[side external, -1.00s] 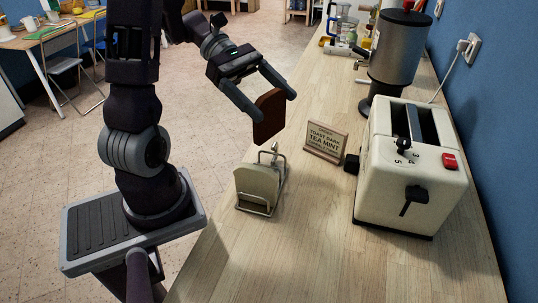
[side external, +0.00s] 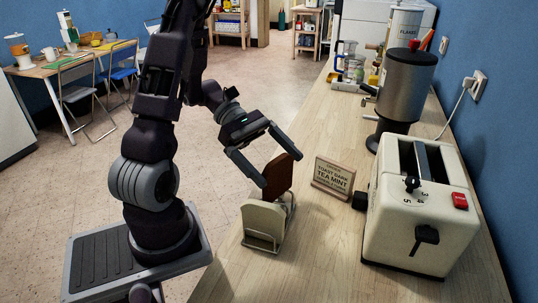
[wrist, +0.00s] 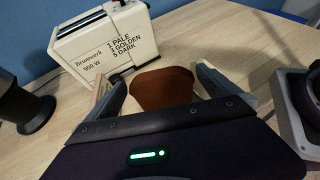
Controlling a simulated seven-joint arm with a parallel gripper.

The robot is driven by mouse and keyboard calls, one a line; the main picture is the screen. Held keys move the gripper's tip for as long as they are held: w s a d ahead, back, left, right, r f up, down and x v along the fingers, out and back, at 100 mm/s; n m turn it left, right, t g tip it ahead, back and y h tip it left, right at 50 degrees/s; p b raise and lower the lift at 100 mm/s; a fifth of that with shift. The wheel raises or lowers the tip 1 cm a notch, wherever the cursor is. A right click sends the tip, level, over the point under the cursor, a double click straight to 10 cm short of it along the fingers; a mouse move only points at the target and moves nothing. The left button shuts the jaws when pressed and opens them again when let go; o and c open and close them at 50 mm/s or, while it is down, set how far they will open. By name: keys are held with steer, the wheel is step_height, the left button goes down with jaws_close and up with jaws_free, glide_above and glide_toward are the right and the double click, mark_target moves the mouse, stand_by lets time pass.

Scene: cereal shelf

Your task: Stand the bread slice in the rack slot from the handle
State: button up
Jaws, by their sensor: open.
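The dark brown bread slice (side external: 278,175) stands roughly upright at the wire rack (side external: 262,246), behind a pale slice (side external: 263,221) in the rack's near end. The pale slice hides its lower edge, so I cannot tell which slot it is in or whether it is seated. My gripper (side external: 280,169) is open, with a finger on either side of the brown slice. In the wrist view the brown slice (wrist: 165,89) shows between my spread fingers (wrist: 163,87), with gaps beside it. The rack's handle is not clearly visible.
A small sign (side external: 334,176) reading "toast dark, tea mint" stands right of the rack. The counter (side external: 325,255) is clear in front.

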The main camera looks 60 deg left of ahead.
steer(key=v, duration=1.1)
steer(key=s+d+r+m+y, duration=0.3)
steer(key=d+m+y, duration=0.3)
steer(key=d+m, duration=0.3)
steer(key=s+d+r+m+y, duration=0.3)
steer(key=d+m, duration=0.6)
steer(key=m, duration=0.4)
steer(key=s+y, duration=0.1)
steer(key=y, duration=0.1)
steer(key=shift+r+t+y, duration=0.3)
steer(key=shift+y, duration=0.1)
